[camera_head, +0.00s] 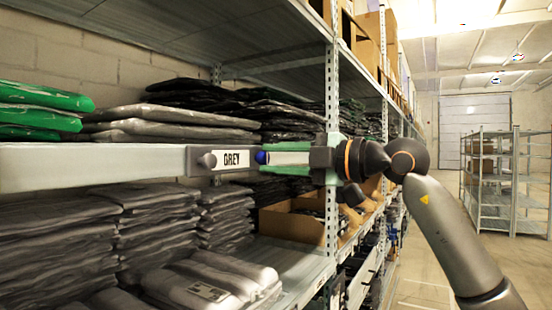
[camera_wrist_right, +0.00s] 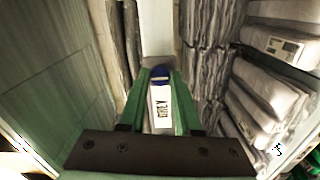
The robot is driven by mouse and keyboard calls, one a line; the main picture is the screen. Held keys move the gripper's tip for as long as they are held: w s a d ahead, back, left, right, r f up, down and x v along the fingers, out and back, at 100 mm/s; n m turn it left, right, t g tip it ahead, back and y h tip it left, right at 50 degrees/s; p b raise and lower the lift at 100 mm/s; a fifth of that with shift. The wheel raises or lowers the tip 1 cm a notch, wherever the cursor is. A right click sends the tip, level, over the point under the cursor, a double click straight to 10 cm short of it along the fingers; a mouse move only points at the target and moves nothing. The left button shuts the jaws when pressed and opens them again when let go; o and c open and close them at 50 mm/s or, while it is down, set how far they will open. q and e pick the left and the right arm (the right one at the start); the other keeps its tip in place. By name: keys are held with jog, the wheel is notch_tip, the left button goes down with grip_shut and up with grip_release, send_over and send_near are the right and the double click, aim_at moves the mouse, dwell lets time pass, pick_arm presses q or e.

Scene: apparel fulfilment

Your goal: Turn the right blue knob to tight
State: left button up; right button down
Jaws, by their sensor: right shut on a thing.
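The right blue knob (camera_head: 261,157) is on the shelf beam at the right end of the white GREY label (camera_head: 232,159). My right gripper (camera_head: 268,157), with green fingers, reaches in from the right and is shut on the blue knob. In the right wrist view, the blue knob (camera_wrist_right: 159,76) shows between the tips of the green fingers (camera_wrist_right: 160,74), and the label (camera_wrist_right: 160,106) lies between the fingers. A grey knob (camera_head: 207,160) is at the label's left end. Whether the blue knob is tight cannot be seen. My left gripper is not in view.
The shelf beam (camera_head: 90,167) runs across the left. Grey bagged garments (camera_head: 60,235) fill the shelf below, and green bags (camera_head: 40,105) lie above. A metal upright (camera_head: 332,90) stands close behind my gripper. A cardboard box (camera_head: 290,222) sits below. The aisle at right is open.

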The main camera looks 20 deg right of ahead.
dwell(0.5)
jog(key=c, duration=0.6)
grip_release()
jog(key=shift+s+d, duration=0.2)
jog(key=b+v, duration=0.1)
jog(key=v, duration=1.1)
jog(key=shift+b, duration=0.4)
